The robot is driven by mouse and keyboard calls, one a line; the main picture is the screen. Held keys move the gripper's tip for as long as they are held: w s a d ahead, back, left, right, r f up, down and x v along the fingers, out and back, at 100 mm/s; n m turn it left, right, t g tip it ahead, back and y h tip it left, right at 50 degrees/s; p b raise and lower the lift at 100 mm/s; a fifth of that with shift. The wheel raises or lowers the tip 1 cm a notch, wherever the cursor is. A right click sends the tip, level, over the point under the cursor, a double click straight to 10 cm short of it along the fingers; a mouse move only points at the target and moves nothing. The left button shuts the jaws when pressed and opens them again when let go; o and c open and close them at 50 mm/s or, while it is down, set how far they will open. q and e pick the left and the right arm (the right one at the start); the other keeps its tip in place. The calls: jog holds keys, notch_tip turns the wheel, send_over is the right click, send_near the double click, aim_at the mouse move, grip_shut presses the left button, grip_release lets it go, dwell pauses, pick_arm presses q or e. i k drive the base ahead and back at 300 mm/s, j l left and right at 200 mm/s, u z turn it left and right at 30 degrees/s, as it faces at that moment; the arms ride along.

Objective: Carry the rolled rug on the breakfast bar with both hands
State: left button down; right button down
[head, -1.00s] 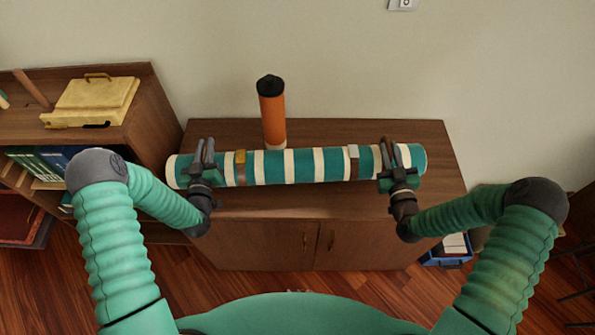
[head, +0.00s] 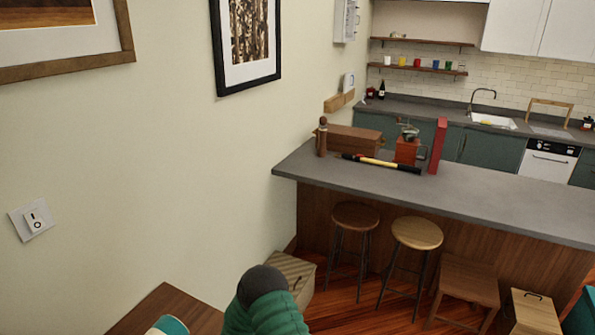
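Only one end of the teal and white rolled rug (head: 167,326) shows, at the bottom left edge, by the brown wooden cabinet top (head: 160,304). The rest of the rug is out of the picture. Neither of my grippers is in view, so their hold on the rug cannot be seen. The breakfast bar (head: 490,207) has a grey top and a wooden front and stands at the right, beyond the cabinet. No rug lies on the part of it that shows.
A brown box (head: 350,138), a pepper mill (head: 322,137), a grinder (head: 407,148), a red upright block (head: 438,145) and a yellow-black rod (head: 382,163) crowd the bar's far left. Its near right is clear.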

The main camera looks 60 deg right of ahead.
aim_at(367, 177)
jog(key=l, duration=0.75)
jog(key=i+l, duration=0.1)
jog(key=l, duration=0.65)
jog(key=l+z, duration=0.1)
jog(key=l, duration=0.3)
jog(key=i+l+z, duration=0.1)
jog(key=l, duration=0.35)
jog(key=i+l+z, duration=0.15)
jog(key=l, duration=0.25)
jog(key=z, duration=1.15)
jog(key=k+l, duration=0.05)
